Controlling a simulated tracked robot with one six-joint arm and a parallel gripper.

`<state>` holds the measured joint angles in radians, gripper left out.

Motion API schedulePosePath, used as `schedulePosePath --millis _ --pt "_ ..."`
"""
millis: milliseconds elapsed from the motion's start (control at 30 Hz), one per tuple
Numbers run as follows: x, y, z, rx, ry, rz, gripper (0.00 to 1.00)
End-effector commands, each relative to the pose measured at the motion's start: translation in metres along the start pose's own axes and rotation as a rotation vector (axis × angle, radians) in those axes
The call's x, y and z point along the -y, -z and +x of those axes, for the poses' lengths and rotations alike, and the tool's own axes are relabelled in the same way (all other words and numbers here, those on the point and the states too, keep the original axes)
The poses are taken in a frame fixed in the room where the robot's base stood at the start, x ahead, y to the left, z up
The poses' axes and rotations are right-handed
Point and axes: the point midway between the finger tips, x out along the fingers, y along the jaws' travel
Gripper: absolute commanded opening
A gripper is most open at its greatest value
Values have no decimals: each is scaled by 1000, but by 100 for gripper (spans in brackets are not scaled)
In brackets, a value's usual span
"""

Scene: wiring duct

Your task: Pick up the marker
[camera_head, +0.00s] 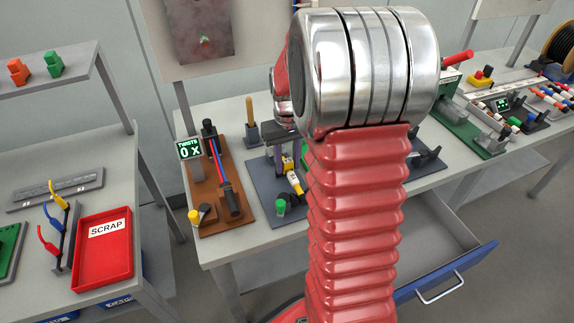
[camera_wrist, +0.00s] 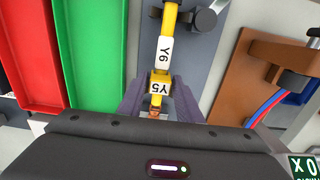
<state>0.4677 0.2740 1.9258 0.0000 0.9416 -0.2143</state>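A yellow marker labelled Y5 (camera_wrist: 160,87) sits between the fingertips of my gripper (camera_wrist: 161,92) in the wrist view. The purple-grey fingers flank it closely on both sides; I cannot tell whether they press on it. A copper-coloured piece (camera_wrist: 155,112) shows just below it. A white sleeve labelled Y6 (camera_wrist: 165,53) is on the yellow wire (camera_wrist: 170,17) just beyond Y5. In the head view, my gripper (camera_head: 278,150) points down over the dark blue-grey plate (camera_head: 267,183), and the yellow Y5 piece (camera_head: 288,163) shows at its fingers. My arm hides part of the plate.
A brown board (camera_head: 208,215) with red and blue wires and a display (camera_head: 189,148) stands left of the plate. A red SCRAP tray (camera_head: 104,250) lies on the left bench. A drawer (camera_head: 450,262) is open at the front right. Red and green trays (camera_wrist: 88,55) lie left in the wrist view.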

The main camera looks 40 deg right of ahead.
Motion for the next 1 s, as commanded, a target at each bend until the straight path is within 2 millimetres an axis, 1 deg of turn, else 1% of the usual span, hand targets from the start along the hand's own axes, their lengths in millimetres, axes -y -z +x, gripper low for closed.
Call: schedulePosePath --millis 33,67,333,567,667,767,867,1000 --pt "0 0 0 0 0 0 28" --pt "0 0 0 0 0 0 26" --pt "0 0 0 0 0 0 7" --pt "0 0 0 0 0 1 5" --pt "0 0 -3 -1 0 1 5" --pt "0 0 -11 -2 0 1 5" --pt "0 0 -23 -2 0 1 5" --pt "0 1 -48 -3 -1 1 5"
